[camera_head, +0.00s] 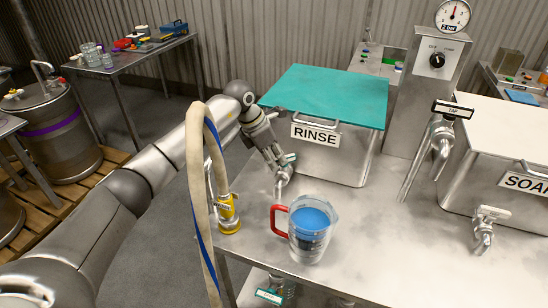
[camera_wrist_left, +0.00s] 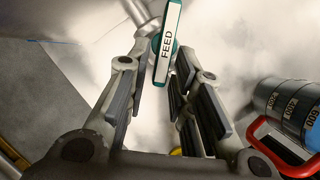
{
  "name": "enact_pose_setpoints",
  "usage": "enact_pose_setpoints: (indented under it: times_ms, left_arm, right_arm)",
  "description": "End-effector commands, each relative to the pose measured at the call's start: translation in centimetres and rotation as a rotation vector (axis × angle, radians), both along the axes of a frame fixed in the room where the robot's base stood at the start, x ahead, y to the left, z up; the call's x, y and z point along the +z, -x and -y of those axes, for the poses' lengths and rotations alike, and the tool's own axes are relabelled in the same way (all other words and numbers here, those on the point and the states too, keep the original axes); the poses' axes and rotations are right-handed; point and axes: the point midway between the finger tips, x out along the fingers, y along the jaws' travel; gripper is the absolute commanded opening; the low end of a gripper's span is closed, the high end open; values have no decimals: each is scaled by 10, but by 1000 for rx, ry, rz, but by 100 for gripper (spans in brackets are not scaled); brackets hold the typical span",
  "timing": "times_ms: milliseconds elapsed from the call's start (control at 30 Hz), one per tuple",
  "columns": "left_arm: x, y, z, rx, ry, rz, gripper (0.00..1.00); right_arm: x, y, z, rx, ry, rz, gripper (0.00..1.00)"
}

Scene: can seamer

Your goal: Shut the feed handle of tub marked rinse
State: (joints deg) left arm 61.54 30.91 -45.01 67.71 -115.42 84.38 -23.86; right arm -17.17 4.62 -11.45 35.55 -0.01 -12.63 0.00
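The tub marked RINSE (camera_head: 335,158) stands on the steel table with a teal lid on top. Its feed handle (camera_head: 289,158) is small, teal and white, on a tap at the tub's lower left. My left gripper (camera_head: 278,162) is at this handle and partly hides the tap. In the left wrist view, the handle marked FEED (camera_wrist_left: 167,45) lies between the fingertips of my left gripper (camera_wrist_left: 160,65), which stand apart on either side of it. The handle points lengthwise between the fingers; I cannot tell whether a finger touches it. My right gripper is out of view.
A clear jug (camera_head: 313,232) with blue liquid and a red handle stands close in front of the tap. A hose (camera_head: 197,165) and a yellow fitting (camera_head: 228,213) are to the left. The SOAP tub (camera_head: 510,165) is at right.

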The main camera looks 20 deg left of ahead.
Motion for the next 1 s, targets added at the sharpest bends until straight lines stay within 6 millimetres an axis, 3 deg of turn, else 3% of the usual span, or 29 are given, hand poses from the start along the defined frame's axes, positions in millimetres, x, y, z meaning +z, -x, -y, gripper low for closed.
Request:
enact_pose_setpoints:
  times_ms: [333,467,1000]
  left_arm:
    - [0,0,0,0,0,-1,32]
    - [8,2,-3,0,-1,1,32]
    - [100,28,-31,1,0,0,32]
  right_arm:
    - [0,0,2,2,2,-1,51]
    - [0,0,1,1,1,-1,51]
    - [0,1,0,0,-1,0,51]
